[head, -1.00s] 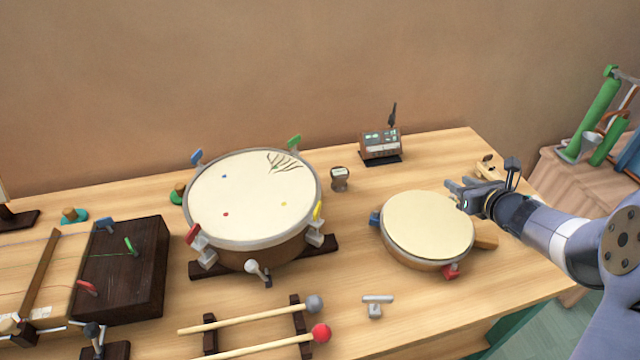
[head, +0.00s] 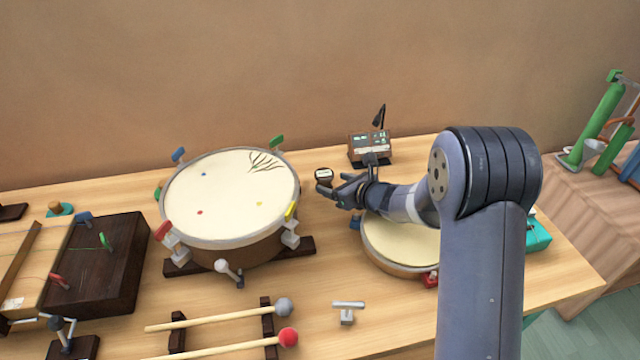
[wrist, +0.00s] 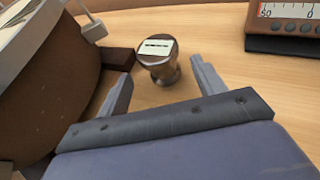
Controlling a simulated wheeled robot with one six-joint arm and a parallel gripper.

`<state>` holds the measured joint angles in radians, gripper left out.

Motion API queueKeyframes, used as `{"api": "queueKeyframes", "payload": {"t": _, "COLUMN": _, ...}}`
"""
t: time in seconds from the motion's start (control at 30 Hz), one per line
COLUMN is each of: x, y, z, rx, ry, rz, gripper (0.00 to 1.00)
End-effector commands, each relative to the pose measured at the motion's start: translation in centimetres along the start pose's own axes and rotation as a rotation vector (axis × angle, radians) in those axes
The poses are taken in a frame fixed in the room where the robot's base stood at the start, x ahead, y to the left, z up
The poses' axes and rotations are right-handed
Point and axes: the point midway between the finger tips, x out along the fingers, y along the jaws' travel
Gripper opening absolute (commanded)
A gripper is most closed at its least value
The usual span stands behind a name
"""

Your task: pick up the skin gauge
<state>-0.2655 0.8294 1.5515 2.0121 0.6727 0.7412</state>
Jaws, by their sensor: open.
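The skin gauge, as I take it, is a small dark metallic device (head: 324,176) with a pale label or display on top. It stands upright on the table just right of the large drum. In the wrist view the gauge (wrist: 160,66) stands just ahead of and partly between the tips of my fingers, with wood showing on both sides of it. My gripper (head: 332,194) is open and empty, with its fingers pointing at the gauge. The wrist view shows both fingers of my gripper (wrist: 161,76) apart, and no contact is visible.
The large drum (head: 230,195) is close on the left, its dark wooden foot (wrist: 119,58) near my left finger. The smaller drum (head: 390,243) lies under my arm. A meter box (head: 370,148) stands behind to the right. A T-shaped key (head: 347,310) and mallets lie in front.

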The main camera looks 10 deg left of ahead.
Motion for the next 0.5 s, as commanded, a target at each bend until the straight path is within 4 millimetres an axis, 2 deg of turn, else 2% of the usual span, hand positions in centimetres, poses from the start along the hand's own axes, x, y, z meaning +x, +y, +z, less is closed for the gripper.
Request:
{"api": "queueKeyframes", "payload": {"t": 0.27, "x": 1.9, "y": 0.0, "z": -0.1, "rx": -0.001, "ry": 0.0, "rz": 0.0, "gripper": 0.65}}
{"api": "queueKeyframes", "payload": {"t": 0.5, "x": 5.6, "y": 0.1, "z": -0.1, "rx": -0.001, "ry": 0.001, "rz": 0.002, "gripper": 0.65}}
